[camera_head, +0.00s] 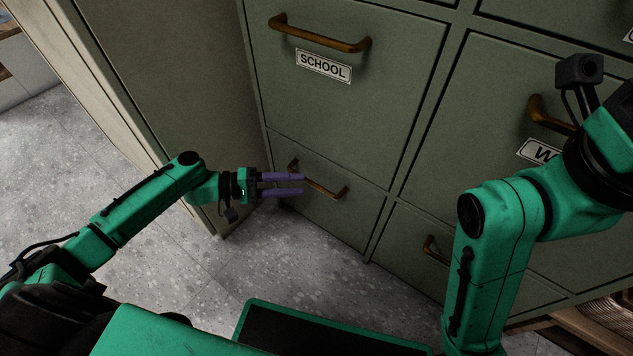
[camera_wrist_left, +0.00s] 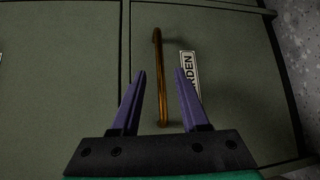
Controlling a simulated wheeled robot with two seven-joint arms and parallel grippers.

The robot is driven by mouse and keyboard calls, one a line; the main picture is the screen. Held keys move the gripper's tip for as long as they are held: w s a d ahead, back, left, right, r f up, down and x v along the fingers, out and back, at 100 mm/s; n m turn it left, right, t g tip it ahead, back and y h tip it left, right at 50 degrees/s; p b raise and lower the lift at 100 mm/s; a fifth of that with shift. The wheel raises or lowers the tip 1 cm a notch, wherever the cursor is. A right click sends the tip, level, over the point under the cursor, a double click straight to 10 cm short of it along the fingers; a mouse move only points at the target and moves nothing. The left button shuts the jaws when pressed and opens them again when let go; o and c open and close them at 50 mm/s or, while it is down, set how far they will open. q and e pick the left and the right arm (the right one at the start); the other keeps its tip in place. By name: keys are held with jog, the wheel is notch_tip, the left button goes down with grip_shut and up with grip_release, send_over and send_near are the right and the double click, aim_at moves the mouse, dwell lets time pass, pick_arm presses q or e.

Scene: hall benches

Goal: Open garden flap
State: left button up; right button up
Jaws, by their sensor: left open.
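The garden flap (camera_head: 340,215) is the low green panel under the SCHOOL flap, and it is closed. Its brown bar handle (camera_head: 322,189) shows near its top edge. In the left wrist view the handle (camera_wrist_left: 159,75) runs lengthwise between my left gripper's fingers, and a label ending in "DEN" (camera_wrist_left: 189,73) is partly hidden by one finger. My left gripper (camera_head: 303,184) is open, its purple fingers in front of the handle; I cannot tell whether they touch it. My right arm is at the right, its gripper out of the picture.
The SCHOOL flap (camera_head: 345,70) with its brown handle is above. A flap with a "W" label (camera_head: 540,152) is to the right, partly behind my right arm. A pale cabinet side (camera_head: 165,75) stands at the left. The speckled floor (camera_head: 290,265) is clear in front.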

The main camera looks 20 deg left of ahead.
aim_at(314, 183)
pick_arm(q)
jog(key=b+x, duration=0.1)
jog(key=x, duration=0.3)
jog(key=shift+w+d+f+b, duration=0.1)
jog(key=shift+d+f+b, duration=0.1)
jog(key=shift+d+b, duration=0.2)
jog(key=shift+w+d+r, duration=0.1)
jog(key=shift+d, duration=0.15)
grip_shut()
dwell(0.7)
